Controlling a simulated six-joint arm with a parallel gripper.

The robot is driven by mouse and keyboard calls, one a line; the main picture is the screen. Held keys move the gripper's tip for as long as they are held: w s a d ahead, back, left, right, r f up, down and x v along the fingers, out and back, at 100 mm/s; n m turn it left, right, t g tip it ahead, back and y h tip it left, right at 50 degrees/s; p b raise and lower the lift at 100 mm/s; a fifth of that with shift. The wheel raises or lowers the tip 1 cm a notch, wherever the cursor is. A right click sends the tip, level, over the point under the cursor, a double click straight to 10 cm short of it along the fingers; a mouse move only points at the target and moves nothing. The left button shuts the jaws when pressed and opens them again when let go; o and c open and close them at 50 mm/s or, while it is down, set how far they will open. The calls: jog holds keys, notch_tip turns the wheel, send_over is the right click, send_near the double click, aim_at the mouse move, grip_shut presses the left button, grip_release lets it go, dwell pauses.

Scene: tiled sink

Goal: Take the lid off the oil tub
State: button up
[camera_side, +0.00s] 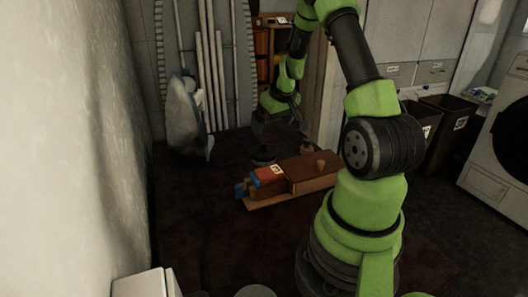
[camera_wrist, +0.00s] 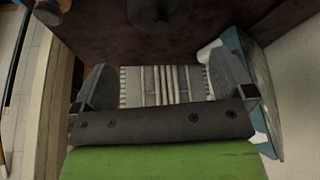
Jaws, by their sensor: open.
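A dark, low round thing (camera_side: 264,155), which looks like the lidded oil tub, stands on the dark floor beside a wooden box. A dark round shape with a raised middle (camera_wrist: 158,14) shows at the top edge of the wrist view, partly cut off; I take it for the same tub. My gripper (camera_side: 262,130) hangs above the tub in the side view, apart from it. In the wrist view my gripper (camera_wrist: 162,82) has its two grey fingers spread wide, with nothing held between them. The side view is too dark to show where the lid meets the tub.
A wooden box (camera_side: 312,172) with red and blue things at its left end lies in front. A small brown pot (camera_side: 307,146) stands behind it.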

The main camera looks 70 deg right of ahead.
aim_at(264, 144)
jog(key=x, duration=0.9)
jog(key=shift+f, duration=0.4)
jog(key=shift+c, duration=0.5)
jog(key=c, duration=0.4)
